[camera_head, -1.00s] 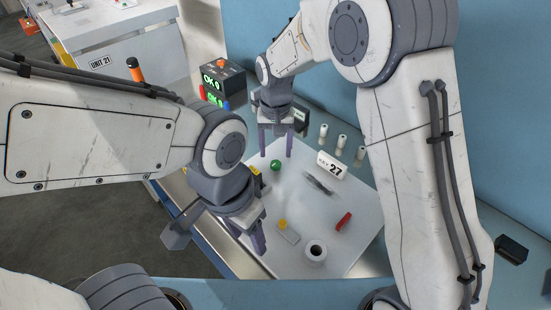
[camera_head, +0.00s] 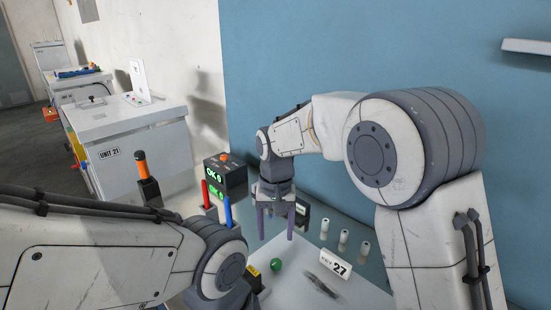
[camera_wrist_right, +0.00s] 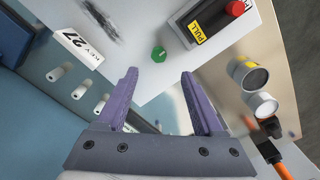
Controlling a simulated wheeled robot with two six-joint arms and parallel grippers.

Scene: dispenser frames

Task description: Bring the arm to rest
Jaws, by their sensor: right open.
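My right gripper (camera_head: 276,238) is open and empty in the head view. It points down above the far part of the white work board (camera_head: 352,293), beyond the green knob-like piece (camera_head: 276,265). In the right wrist view its two purple fingers (camera_wrist_right: 158,75) stand apart with nothing between them, and the green piece (camera_wrist_right: 158,54) lies past their tips. My left arm comes in from the left; its gripper is below the picture edge.
The black box with green "OK 0" displays (camera_head: 226,175) stands left of my right gripper. Red (camera_head: 206,194) and blue (camera_head: 228,211) posts stand before it. White cylinders (camera_head: 343,239) and the "KEY 27" sign (camera_head: 336,264) are to the right. A blue wall (camera_head: 300,55) rises behind.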

